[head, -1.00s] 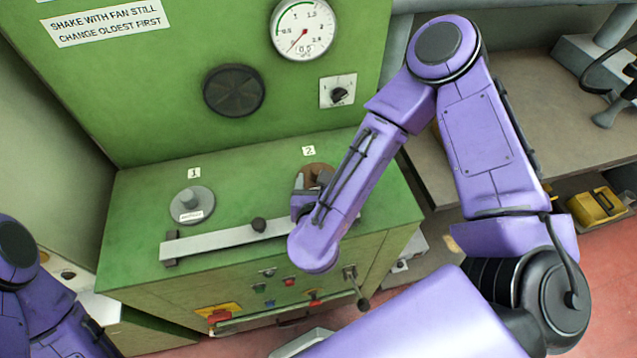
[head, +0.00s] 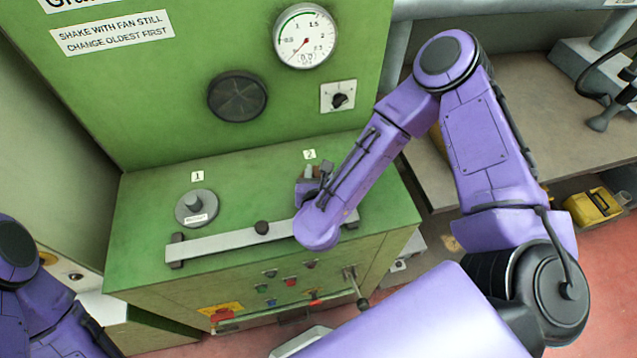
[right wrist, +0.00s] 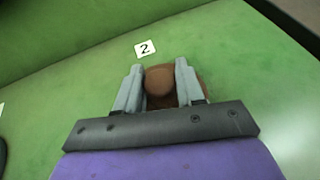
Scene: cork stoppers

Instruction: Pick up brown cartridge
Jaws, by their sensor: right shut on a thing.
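The brown cartridge (right wrist: 160,82) shows in the right wrist view, a round knob on a wider brown base, beside the label "2" on the green cabinet top. My right gripper (right wrist: 159,86) has its two grey fingers on either side of the knob and is shut on it. Whether the base touches the cabinet top cannot be told. My left gripper is out of view; only part of that arm shows at lower left.
A grey cartridge (head: 197,208) stands at spot 1. A flat metal bar (head: 225,243) with a black knob runs along the cabinet top (head: 140,200) in front of both spots. A green upright panel (head: 180,110) with gauge and switch rises behind. A workbench (head: 500,110) stands at right.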

